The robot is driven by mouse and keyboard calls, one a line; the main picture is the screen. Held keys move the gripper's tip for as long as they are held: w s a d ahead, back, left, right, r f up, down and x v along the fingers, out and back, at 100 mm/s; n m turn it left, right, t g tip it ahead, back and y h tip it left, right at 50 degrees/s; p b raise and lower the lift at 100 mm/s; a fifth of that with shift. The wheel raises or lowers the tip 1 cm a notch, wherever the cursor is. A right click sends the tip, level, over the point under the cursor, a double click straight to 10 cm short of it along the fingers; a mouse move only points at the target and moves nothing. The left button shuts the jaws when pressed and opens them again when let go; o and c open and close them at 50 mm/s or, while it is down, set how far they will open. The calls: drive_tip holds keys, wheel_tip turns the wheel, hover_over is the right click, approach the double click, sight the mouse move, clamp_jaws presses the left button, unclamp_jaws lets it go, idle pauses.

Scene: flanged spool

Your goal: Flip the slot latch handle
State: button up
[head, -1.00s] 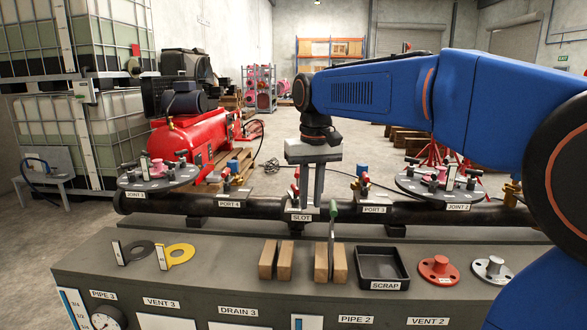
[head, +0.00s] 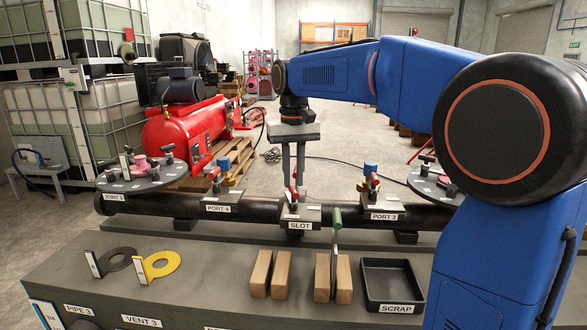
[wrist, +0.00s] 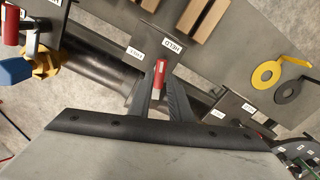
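The slot latch handle (head: 293,194) is a small red-tipped lever on the grey plate marked SLOT (head: 299,225), on the dark pipe (head: 250,213). My gripper (head: 295,183) points down over it, with its two grey fingers apart. In the wrist view the red handle (wrist: 160,73) shows between the fingertips of my gripper (wrist: 160,85). A narrow gap seems to remain beside it, and I cannot tell whether either finger touches it.
Port 4 (head: 219,197) and Port 3 (head: 373,199) fittings rise from the pipe on either side.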

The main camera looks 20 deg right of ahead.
sight(294, 189)
wheel_tip(294, 189, down, 6)
drive_tip(key=shift+r, duration=0.25)
drive_tip(key=m, duration=0.6)
drive_tip(key=shift+r, duration=0.1)
drive_tip(key=shift+n, duration=1)
drive_tip(key=shift+r, duration=3.5)
drive_tip(key=o, duration=0.4)
drive_tip(key=shift+d+r, duration=0.1)
drive_tip(key=shift+r, duration=0.1)
drive_tip(key=s+d+r+y, duration=0.15)
drive_tip(key=d+r, duration=0.25)
drive_tip(key=r, duration=0.9)
drive_tip(key=shift+t+y, duration=0.25)
drive_tip(key=shift+t, duration=0.15)
drive_tip(key=a+f, duration=0.1)
drive_tip(key=f, duration=0.4)
drive_tip(key=w+a+f, duration=0.1)
drive_tip(key=f, duration=0.5)
drive_tip(key=a+f, duration=0.1)
drive_tip(key=f, duration=0.5)
drive_tip(key=shift+w+a+f, duration=0.2)
drive_tip(key=shift+a, duration=0.1)
